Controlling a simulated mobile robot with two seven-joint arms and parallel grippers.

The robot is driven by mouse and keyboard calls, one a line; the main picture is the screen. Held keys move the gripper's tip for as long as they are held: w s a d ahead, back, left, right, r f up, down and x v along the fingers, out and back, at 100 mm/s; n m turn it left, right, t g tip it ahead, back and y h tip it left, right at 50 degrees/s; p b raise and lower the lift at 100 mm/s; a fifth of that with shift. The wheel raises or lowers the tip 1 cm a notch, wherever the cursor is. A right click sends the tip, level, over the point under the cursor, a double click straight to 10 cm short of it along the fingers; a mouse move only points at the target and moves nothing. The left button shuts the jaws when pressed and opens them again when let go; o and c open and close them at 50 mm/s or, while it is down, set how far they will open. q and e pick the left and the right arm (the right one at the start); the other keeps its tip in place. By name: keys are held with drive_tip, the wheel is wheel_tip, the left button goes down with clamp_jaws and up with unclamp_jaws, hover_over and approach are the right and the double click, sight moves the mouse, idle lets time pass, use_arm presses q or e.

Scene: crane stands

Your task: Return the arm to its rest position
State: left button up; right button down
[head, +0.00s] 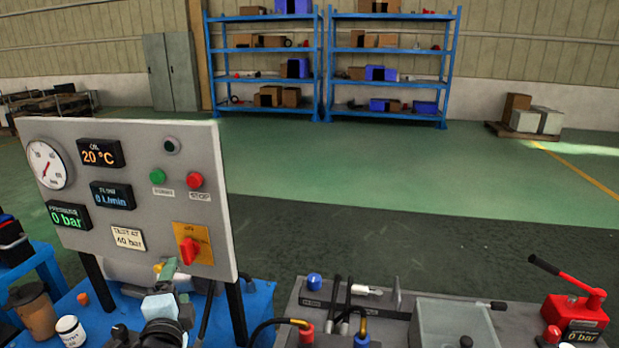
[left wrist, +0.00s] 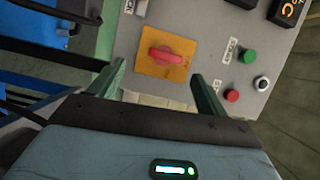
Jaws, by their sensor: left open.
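My left gripper (head: 170,272) is in front of the lower part of the grey control panel (head: 140,160), close below the red rotary knob (head: 189,250) on its yellow plate. In the left wrist view my left gripper (left wrist: 161,90) has its two green fingers spread, with nothing between them. The red knob (left wrist: 165,55) lies beyond the fingertips, and a gap to it cannot be judged. The knob's handle is upright in the head view. My right gripper is not in view.
The panel also bears a gauge (head: 48,165), a green button (head: 157,176), a red button (head: 195,180) and displays reading 20 °C, 0 L/min and 0 bar. At right are a clear box (head: 455,325) and a red hand pump (head: 577,312). Open floor (head: 400,180) lies behind.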

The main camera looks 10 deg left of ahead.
use_arm(q)
drive_tip(key=s+d+f+n+g+h, duration=0.1)
drive_tip(key=s+f+n+g, duration=0.35)
drive_tip(key=s+f, duration=0.45)
drive_tip(key=s+d+f+n+g+h, duration=0.2)
drive_tip(key=s+d+f+n+g, duration=0.3)
drive_tip(key=s, duration=0.8)
drive_tip(key=s+d+f+n+g+h, duration=0.25)
drive_tip(key=s+f+g, duration=0.25)
drive_tip(key=s+f, duration=0.5)
drive_tip(key=w+d+f+t+h, duration=0.2)
drive_tip(key=w+d+f+t, duration=0.1)
drive_tip(key=f+t, duration=0.4)
drive_tip(key=shift+w+d+f, duration=0.15)
drive_tip(key=shift+w+f, duration=0.25)
drive_tip(key=shift+f, duration=0.05)
